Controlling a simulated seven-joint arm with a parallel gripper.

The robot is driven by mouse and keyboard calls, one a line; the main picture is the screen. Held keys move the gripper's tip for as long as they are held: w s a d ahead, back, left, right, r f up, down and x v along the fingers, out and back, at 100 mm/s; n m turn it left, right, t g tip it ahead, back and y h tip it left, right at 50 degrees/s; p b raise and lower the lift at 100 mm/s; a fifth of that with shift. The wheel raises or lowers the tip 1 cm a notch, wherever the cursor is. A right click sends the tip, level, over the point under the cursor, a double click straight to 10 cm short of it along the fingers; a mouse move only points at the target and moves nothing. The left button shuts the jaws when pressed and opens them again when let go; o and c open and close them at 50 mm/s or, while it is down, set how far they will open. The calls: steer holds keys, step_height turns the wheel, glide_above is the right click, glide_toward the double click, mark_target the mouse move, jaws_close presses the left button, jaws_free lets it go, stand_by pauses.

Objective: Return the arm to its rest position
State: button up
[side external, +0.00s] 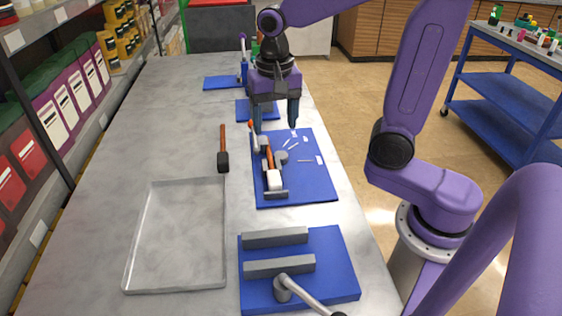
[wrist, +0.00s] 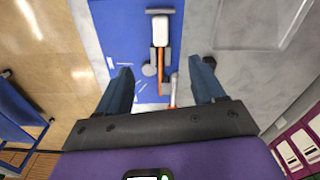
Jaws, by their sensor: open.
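My gripper (side external: 275,117) is open and empty, pointing down above the far end of the middle blue mat (side external: 308,185). In the wrist view its two fingers (wrist: 162,85) are spread wide with a gap between them. On the mat below lies a tool with an orange handle and a white and grey head (side external: 273,180); it also shows in the wrist view (wrist: 161,35). Small white parts (side external: 293,146) lie on the mat to its right. The gripper hides part of the mat's far end.
A hammer (side external: 223,150) and an empty grey tray (side external: 143,236) lie on the left of the table. A near blue mat (side external: 330,265) holds two grey bars (side external: 275,238) and a metal handle. More blue mats lie behind the gripper. Shelves line the left; a blue cart (side external: 510,75) stands right.

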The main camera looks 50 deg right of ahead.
steer(key=s+f+n, duration=0.2)
steer(key=s+n, duration=0.7)
steer(key=s, duration=0.1)
steer(key=s+f+n, duration=0.2)
steer(key=s+n, duration=0.7)
steer(key=n, duration=0.1)
steer(key=shift+s+d+n+y, duration=0.3)
steer(key=shift+s+d+y, duration=0.05)
steer(key=shift+s+y, duration=0.05)
stand_by(0.6)
